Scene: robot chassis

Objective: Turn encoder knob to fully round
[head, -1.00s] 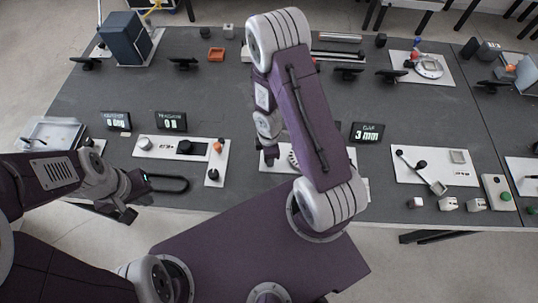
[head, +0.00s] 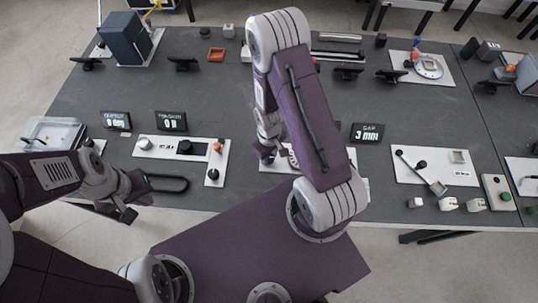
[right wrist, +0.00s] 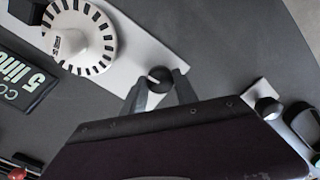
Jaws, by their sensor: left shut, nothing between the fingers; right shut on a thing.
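In the right wrist view a small black knob (right wrist: 158,76) with a light pointer mark stands on a white panel (right wrist: 128,48). The fingers of my right gripper (right wrist: 160,84) are on either side of it, shut on it. Next to it is a white encoder disc (right wrist: 80,38) with black slots around its rim. In the head view my right gripper (head: 266,152) is at the panel, and my arm hides the knob. My left gripper (head: 126,214) is shut and empty near the table's front edge.
Left of the encoder panel is another white panel (head: 160,146) with knobs, and a black loop (head: 166,183) lies in front of it. A panel with a lever (head: 432,168) and small blocks are to the right. The middle of the table is mostly clear.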

